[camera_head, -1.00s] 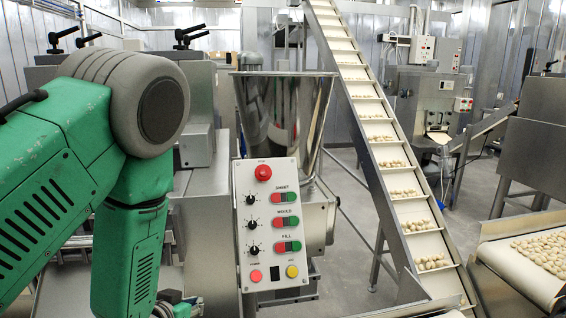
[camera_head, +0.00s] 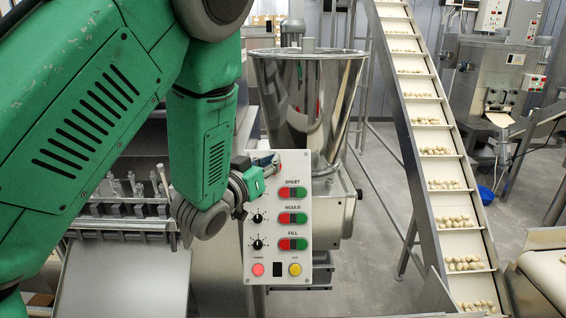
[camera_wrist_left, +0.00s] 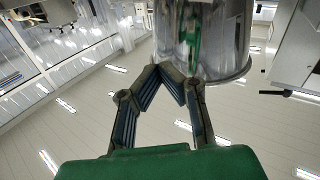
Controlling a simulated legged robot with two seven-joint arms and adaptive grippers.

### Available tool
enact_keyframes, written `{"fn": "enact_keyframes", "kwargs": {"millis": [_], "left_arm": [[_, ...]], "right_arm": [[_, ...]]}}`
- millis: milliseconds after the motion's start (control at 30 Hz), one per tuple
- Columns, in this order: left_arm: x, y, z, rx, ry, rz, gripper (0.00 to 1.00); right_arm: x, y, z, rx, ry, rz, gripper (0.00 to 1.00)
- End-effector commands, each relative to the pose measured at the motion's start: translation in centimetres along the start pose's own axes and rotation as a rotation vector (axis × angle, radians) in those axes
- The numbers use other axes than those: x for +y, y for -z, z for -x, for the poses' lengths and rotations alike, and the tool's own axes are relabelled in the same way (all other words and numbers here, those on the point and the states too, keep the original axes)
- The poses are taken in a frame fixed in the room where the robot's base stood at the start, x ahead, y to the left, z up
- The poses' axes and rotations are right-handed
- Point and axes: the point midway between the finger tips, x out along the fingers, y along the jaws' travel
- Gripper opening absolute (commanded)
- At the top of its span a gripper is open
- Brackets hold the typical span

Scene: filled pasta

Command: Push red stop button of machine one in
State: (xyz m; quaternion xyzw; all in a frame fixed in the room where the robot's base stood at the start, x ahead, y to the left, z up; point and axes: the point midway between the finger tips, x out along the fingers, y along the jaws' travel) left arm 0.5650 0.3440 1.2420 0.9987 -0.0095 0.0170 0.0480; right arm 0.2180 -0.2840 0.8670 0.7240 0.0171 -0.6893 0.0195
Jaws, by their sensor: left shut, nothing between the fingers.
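The control panel (camera_head: 276,213) of the machine with the steel hopper faces me in the head view. Its upper left part, where the red stop button sits, is covered by my left gripper (camera_head: 272,163). The button cannot be made out clearly. My left gripper is shut and empty, its fingers pointing right at the top of the panel. I cannot tell whether it touches the button. The wrist view shows the closed fingers (camera_wrist_left: 180,78) in front of shiny metal; no button shows there. My right gripper is not in view.
The panel also has red-green button pairs (camera_head: 292,218), black knobs (camera_head: 258,244), a pink button (camera_head: 258,269) and a yellow button (camera_head: 295,269). The steel hopper (camera_head: 310,95) stands just behind. A pasta conveyor (camera_head: 437,150) rises at right.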

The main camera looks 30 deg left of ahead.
Motion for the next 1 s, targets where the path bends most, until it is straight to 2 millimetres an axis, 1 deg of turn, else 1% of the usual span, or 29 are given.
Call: {"fn": "enact_keyframes", "kwargs": {"millis": [367,567,800,1000], "left_arm": [[-0.4,-0.5,-0.5,-0.001,0.001,0.001,0.0],[-1.4,-1.7,-1.9,-0.001,0.002,-0.002,0.0],[-3.0,-3.4,-4.3,-0.001,0.0,-0.003,0.0],[-4.1,-4.4,-5.7,-0.001,0.001,0.0,0.0]], "right_arm": [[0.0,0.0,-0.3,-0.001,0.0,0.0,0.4],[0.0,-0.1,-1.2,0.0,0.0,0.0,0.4],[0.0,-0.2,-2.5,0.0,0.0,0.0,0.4],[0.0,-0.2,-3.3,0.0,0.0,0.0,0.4]]}}
